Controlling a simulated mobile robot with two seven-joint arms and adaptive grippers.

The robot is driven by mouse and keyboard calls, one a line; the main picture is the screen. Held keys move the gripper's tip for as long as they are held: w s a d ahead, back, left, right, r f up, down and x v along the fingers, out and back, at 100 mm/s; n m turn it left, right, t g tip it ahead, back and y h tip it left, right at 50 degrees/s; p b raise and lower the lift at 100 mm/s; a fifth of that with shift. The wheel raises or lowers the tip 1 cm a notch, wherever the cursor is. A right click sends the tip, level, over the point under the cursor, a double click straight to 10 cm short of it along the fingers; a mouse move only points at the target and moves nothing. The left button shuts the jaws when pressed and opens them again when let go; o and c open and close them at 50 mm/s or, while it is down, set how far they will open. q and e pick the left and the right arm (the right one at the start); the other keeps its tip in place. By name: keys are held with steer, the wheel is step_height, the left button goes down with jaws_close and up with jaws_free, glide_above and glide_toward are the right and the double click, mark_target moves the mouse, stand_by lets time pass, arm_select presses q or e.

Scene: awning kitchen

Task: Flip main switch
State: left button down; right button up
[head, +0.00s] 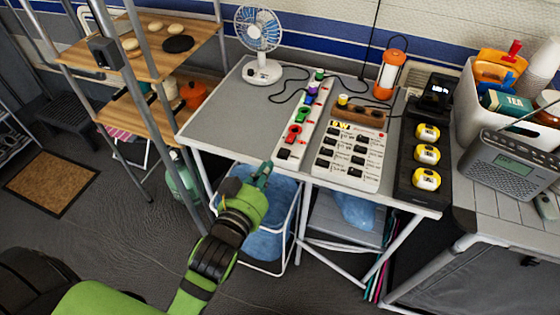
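A white power strip (303,118) lies lengthwise on the grey table, with several coloured plugs and small red marks along it. A dark rocker switch (284,154) sits at its near end. To its right is a white labelled panel (373,182) with several black switches; the labels are too small to read, so I cannot tell which switch is the main one. My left gripper (263,172) is just off the table's front edge, near the strip's near end and apart from it. Its fingers overlap from this angle, so their opening is unclear. My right gripper is out of view.
A fan (260,42), an orange lantern (390,72) and a black tray (409,185) with yellow-and-white items stand on the table (225,112). A grey radio (507,165) is at right. Cables run behind the strip. The table's left part is clear.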

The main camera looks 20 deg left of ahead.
arm_select(q)
steer(key=shift+a+r, duration=0.1)
steer(key=shift+r, duration=0.45)
steer(key=p, duration=0.2)
glide_above(281, 159)
steer(key=s, duration=0.1)
steer(key=f, duration=0.2)
steer(key=w+f, duration=0.1)
steer(key=f, duration=0.1)
steer(key=shift+f+b, duration=0.15)
steer(key=shift+b, duration=0.2)
steer(key=shift+f, duration=0.5)
